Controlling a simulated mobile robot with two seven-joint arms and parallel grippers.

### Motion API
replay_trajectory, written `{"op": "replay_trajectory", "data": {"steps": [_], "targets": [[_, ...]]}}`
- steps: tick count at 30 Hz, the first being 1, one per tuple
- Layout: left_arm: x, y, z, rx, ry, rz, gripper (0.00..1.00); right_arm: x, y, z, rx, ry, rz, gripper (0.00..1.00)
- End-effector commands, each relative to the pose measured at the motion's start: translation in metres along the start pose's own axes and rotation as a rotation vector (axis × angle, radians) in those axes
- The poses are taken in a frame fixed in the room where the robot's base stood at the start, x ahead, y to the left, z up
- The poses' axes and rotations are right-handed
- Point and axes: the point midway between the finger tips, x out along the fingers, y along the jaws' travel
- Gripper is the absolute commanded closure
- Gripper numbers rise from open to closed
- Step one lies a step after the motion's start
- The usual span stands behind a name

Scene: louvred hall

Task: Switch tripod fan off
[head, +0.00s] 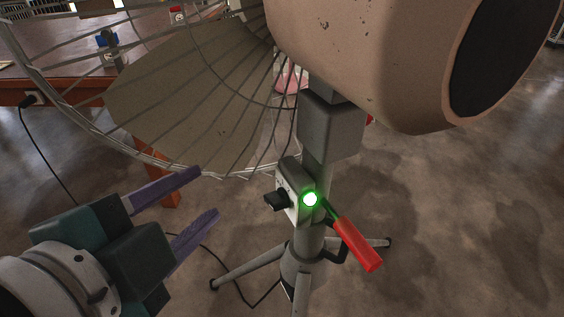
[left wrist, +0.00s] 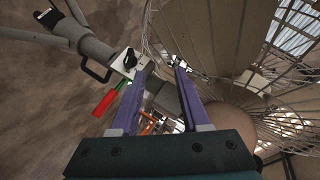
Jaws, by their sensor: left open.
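The tripod fan stands in front of me, with a wire cage (head: 240,172), a beige motor housing (head: 385,70) and a grey post. On the post is a small pale control box (head: 292,180) with a black knob (head: 274,201) and a glowing green light (head: 310,199). A lever with a red handle (head: 358,245) slopes down to the right beside it. My left gripper (head: 207,191) is open and empty, left of the knob and apart from it. In the left wrist view the knob (left wrist: 130,59) and red handle (left wrist: 105,102) lie left of the open fingers (left wrist: 160,70). My right gripper is out of view.
The tripod legs (head: 245,272) spread over the brown floor, with a dark cable (head: 225,270) by them. A wooden table (head: 60,88) stands behind the cage at upper left. The cage hangs just above my left fingers. The floor on the right (head: 470,220) is clear.

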Motion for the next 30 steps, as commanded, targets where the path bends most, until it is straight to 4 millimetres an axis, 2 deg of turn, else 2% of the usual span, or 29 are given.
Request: {"op": "replay_trajectory", "data": {"steps": [1, 3, 7, 11, 17, 24, 30], "targets": [[0.020, 0.035, 0.012, 0.044, 0.028, -0.018, 0.54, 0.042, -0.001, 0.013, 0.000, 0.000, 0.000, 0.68], [0.031, 0.052, 0.013, 0.099, 0.065, -0.042, 0.54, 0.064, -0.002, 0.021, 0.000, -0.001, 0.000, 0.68], [0.044, 0.073, 0.012, 0.175, 0.115, -0.076, 0.54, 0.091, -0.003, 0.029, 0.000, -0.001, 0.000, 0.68], [0.048, 0.081, 0.010, 0.215, 0.141, -0.094, 0.54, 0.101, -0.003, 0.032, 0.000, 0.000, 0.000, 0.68], [0.064, 0.078, 0.006, 0.223, 0.148, -0.101, 0.54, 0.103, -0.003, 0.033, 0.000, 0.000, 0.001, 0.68], [0.109, 0.076, -0.001, 0.222, 0.147, -0.100, 0.54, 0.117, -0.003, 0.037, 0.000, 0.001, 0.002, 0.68], [0.136, 0.073, -0.005, 0.222, 0.147, -0.099, 0.54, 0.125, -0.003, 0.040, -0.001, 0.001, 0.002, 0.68]]}}
